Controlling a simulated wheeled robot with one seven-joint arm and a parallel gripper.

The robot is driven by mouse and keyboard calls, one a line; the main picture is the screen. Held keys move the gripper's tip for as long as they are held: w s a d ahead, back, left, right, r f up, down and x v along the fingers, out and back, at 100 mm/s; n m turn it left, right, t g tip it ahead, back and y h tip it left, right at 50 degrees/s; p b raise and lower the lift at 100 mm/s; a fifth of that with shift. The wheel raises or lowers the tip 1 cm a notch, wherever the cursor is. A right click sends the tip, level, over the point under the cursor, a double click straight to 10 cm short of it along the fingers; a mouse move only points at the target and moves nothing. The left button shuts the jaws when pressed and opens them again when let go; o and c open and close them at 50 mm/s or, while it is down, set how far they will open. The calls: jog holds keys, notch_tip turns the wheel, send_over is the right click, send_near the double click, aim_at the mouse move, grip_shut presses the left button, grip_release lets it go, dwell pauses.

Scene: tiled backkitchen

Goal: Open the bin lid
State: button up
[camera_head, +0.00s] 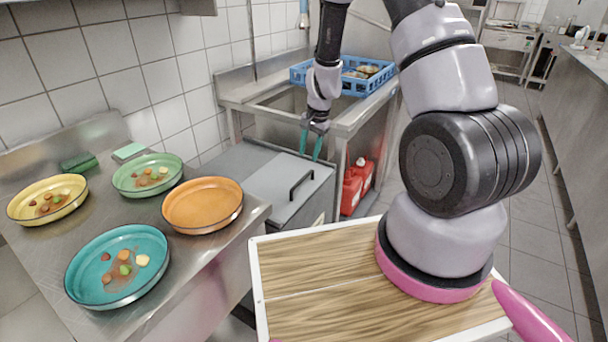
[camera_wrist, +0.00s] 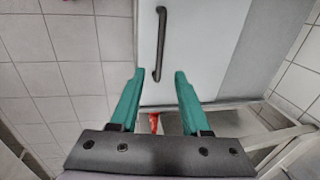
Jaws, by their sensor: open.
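The bin has a flat grey lid (camera_head: 262,178), which lies shut in the head view, between the steel counter and the sink. A black bar handle (camera_head: 300,186) sits on the lid near its right front edge. In the wrist view the lid (camera_wrist: 205,45) is pale, and the handle (camera_wrist: 161,42) runs up the picture, its near end appearing between the fingertips. My gripper (camera_head: 310,156) has teal fingers, pointing down over the back part of the lid. In the wrist view my gripper (camera_wrist: 159,73) is open with nothing held; its gap to the handle is hard to judge.
A steel counter (camera_head: 75,220) at left holds a teal plate (camera_head: 119,265), an orange plate (camera_head: 203,204), a green plate and a yellow plate. A blue crate (camera_head: 342,74) rests at the sink. Open floor lies at right.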

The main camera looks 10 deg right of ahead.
aim_at(303, 178)
jog(key=f, duration=0.3)
jog(key=a+f, duration=0.1)
jog(key=f, duration=0.2)
jog(key=w+f, duration=0.1)
jog(key=f, duration=0.2)
jog(key=shift+w+a+f, duration=0.1)
jog(key=shift+a+f, duration=0.1)
jog(key=shift+f, duration=0.2)
grip_shut()
dwell(0.9)
